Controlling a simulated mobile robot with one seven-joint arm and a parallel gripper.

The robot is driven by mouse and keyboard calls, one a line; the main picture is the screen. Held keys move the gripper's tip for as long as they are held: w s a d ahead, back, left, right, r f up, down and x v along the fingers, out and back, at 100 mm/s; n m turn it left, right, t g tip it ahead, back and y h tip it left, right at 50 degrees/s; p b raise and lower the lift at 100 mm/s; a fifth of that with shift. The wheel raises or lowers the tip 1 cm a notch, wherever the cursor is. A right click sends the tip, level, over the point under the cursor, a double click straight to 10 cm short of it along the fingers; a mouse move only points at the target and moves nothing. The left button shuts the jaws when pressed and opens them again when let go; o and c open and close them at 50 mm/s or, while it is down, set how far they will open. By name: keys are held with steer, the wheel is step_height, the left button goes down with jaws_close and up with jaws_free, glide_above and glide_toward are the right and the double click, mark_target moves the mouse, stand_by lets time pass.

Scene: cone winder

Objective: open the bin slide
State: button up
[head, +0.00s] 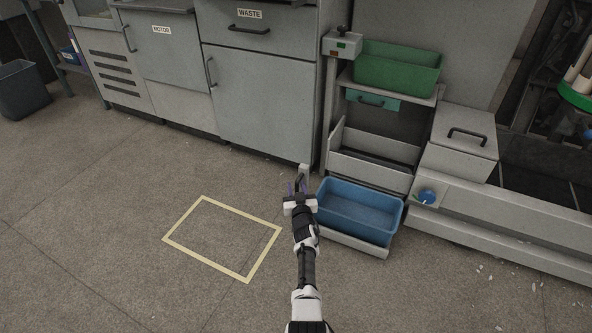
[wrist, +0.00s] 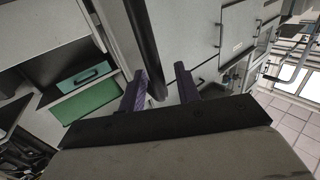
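A blue bin (head: 358,211) sits low at the front of the grey stand, on a pale tray or slide (head: 350,240) that juts out over the floor. In the head view a small pale block (head: 304,169) shows just beyond the gripper. No hold on the slide is visible.
A green bin (head: 396,68) stands above a teal drawer (head: 372,100) on the stand. A control box (head: 342,43) tops its left post. Grey cabinets (head: 258,95) line the back. A yellow floor outline (head: 222,206) encloses clear floor at left. A low machine ledge (head: 500,235) runs right.

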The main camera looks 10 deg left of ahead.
step_height(320, 180, up, 19)
steer(key=p, duration=1.2)
steer(key=shift+s+a+r, duration=0.1)
